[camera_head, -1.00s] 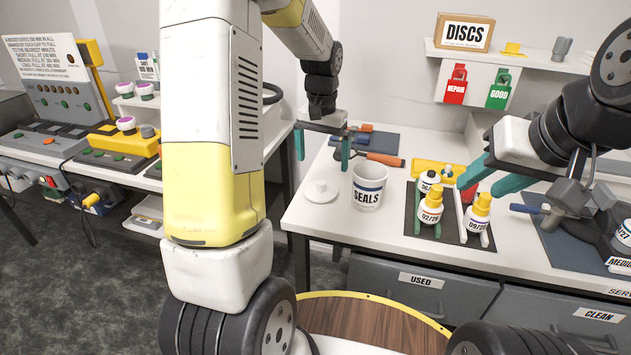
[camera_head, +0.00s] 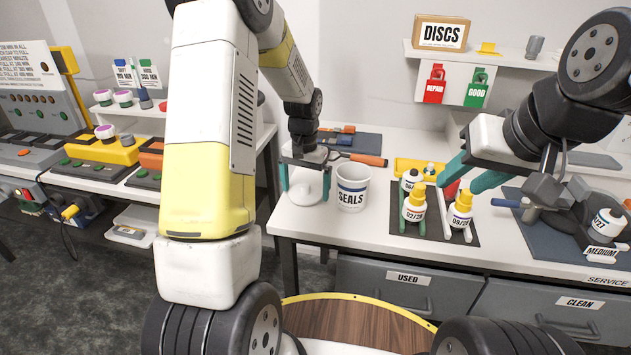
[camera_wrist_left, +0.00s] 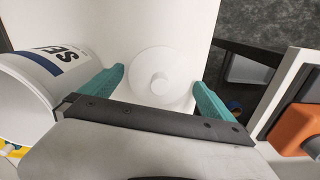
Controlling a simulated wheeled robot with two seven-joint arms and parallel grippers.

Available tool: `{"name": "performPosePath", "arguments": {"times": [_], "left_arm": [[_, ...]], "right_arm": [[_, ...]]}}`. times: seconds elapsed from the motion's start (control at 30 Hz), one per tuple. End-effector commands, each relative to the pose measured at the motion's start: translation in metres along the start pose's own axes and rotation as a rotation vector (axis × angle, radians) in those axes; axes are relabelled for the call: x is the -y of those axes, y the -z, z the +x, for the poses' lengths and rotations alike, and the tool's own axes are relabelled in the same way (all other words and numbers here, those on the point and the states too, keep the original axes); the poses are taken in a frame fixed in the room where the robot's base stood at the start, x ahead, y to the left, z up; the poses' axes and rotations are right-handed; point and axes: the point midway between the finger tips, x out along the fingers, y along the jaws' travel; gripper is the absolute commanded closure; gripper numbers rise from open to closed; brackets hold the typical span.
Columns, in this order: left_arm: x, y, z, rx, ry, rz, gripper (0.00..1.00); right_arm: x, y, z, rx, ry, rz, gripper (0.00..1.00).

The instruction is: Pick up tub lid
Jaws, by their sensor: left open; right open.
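The tub lid is a white disc with a round knob. It lies flat on the white bench, and shows clearly in the left wrist view (camera_wrist_left: 160,77) between the fingers. In the head view the lid (camera_head: 309,190) is partly hidden by my left gripper (camera_head: 305,185). That gripper is open and points down over the lid, its teal fingers on either side of it. The white SEALS tub (camera_head: 352,189) stands open just right of the lid, close to one finger. My right gripper (camera_head: 468,176) is open above the bottles, away from the lid.
Yellow-capped bottles (camera_head: 414,205) stand on a dark mat (camera_head: 436,226) right of the tub. An orange-handled tool (camera_head: 368,160) lies behind the tub. The bench front edge (camera_head: 340,248) is near, with grey drawers below.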

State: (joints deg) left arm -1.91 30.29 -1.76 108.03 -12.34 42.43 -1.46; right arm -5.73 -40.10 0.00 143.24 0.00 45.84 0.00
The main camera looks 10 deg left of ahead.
Motion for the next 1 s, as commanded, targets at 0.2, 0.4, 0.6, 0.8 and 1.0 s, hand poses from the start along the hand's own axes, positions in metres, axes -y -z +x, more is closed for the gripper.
{"name": "performPosePath", "arguments": {"times": [0.2,0.4,0.6,0.8,1.0], "left_arm": [[0.000,0.000,0.000,0.000,0.000,0.000,0.18],[0.000,0.000,-0.001,0.000,0.000,0.000,0.53],[0.000,0.000,-0.001,-0.001,0.000,0.000,0.53],[0.000,0.001,-0.011,-0.003,0.000,0.000,0.53],[0.000,0.001,-0.039,-0.005,0.000,0.000,0.53]], "right_arm": [[0.000,0.000,0.000,0.000,0.000,0.000,0.58],[0.000,0.000,0.000,0.000,0.000,0.000,0.58],[0.000,0.000,0.000,0.000,0.000,0.000,0.58],[0.000,0.000,0.000,0.000,0.000,0.000,0.58],[0.000,0.000,0.000,0.000,0.000,0.000,0.58]]}}
